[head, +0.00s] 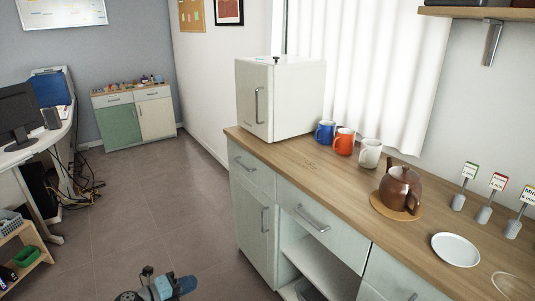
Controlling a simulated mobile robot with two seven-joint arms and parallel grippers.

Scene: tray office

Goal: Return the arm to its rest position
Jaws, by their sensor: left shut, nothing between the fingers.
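My left gripper (158,287) shows small at the bottom edge, over the floor and left of the counter. It is shut with nothing in it, and the frame cuts off part of the arm. It is apart from the counter and everything on it. My right gripper is not in view.
The wooden counter (310,172) on the right holds a white box cabinet (290,95), several mugs, a brown teapot (401,188) and a white plate (455,250). A desk with cables (80,180) stands left. The floor (150,215) between is clear.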

